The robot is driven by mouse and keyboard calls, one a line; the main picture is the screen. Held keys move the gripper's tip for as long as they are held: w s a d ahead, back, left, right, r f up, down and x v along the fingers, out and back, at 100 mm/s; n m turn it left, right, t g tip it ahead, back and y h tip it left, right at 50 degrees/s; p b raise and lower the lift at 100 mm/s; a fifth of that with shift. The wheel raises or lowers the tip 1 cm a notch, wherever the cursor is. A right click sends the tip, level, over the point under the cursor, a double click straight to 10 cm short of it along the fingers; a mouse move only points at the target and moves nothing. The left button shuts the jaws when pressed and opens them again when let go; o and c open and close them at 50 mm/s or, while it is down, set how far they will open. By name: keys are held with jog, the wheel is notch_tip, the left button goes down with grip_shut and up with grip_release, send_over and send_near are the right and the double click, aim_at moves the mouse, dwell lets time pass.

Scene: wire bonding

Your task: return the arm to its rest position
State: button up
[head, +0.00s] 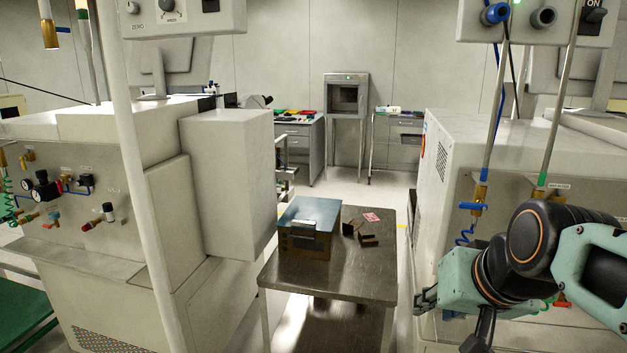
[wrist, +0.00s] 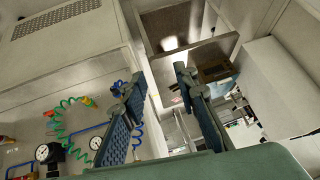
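My arm is on the right side of the head view, bent, with its dark joint and pale green links in front of the right-hand machine. My gripper (head: 426,299) points left, just right of the small metal table (head: 335,283) and apart from it. In the wrist view my gripper (wrist: 158,78) shows two dark padded fingers spread wide apart, with nothing between them. The view there is strongly tilted. A box with a blue top (head: 308,213) stands on the table, away from my gripper.
Small brown brackets (head: 368,240) and a red-and-white card (head: 371,217) lie on the table. Pipes and hoses hang near my arm. An aisle of clear floor (head: 350,190) lies behind the table.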

jog(key=s+a+f+n+g, duration=0.2)
jog(key=s+a, duration=0.4)
jog(key=s, duration=0.2)
notch_tip(320, 180, up, 12)
jog(key=p, duration=1.3)
jog(key=shift+d+r+h+p, duration=0.15)
jog(key=shift+r+h+p, duration=0.05)
jog(key=shift+h+p, duration=0.1)
